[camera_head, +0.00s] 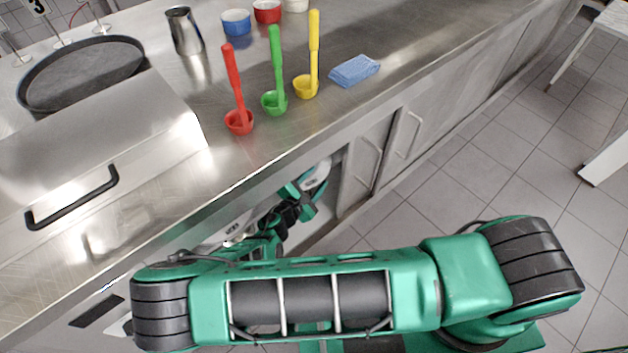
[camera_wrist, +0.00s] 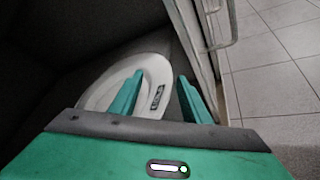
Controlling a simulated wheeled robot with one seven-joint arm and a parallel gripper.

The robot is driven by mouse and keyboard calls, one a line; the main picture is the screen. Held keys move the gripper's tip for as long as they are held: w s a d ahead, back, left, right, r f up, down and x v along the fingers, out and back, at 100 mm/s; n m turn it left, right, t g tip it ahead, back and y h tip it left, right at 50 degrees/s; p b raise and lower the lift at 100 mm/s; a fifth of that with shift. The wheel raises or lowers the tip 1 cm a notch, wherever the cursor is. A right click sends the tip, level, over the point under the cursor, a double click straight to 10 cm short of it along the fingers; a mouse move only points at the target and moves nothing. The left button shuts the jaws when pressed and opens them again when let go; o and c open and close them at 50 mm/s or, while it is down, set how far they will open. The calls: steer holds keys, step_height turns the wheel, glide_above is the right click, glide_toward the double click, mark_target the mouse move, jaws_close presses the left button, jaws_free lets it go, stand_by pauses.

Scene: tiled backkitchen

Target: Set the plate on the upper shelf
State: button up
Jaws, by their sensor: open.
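A white plate (camera_wrist: 155,72) with a small dark label lies inside the dark space of a cabinet in the wrist view. In the head view, a pale part of it (camera_head: 318,174) shows in the open cabinet under the counter. My gripper (camera_wrist: 161,77) is open at the plate. Its left finger overlaps the plate, and its right finger is just beyond the plate's right rim. Whether the fingers touch it I cannot tell. In the head view my gripper (camera_head: 303,197) reaches into the cabinet opening. The upper shelf cannot be made out.
A cabinet door with a handle (camera_head: 374,165) stands right of the opening; its edge (camera_wrist: 205,50) runs close to my right finger. The steel counter (camera_head: 270,165) overhangs the opening and holds red, green and yellow ladles and a blue cloth (camera_head: 354,70).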

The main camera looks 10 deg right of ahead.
jaws_close()
steer(key=shift+w, duration=0.1)
steer(key=shift+w+a, duration=0.4)
steer(key=shift+w, duration=0.2)
steer(key=shift+w+a, duration=0.35)
steer(key=shift+a, duration=0.05)
steer(key=shift+c, duration=0.3)
jaws_free()
steer(key=shift+o, duration=0.4)
steer(key=shift+d+f, duration=0.1)
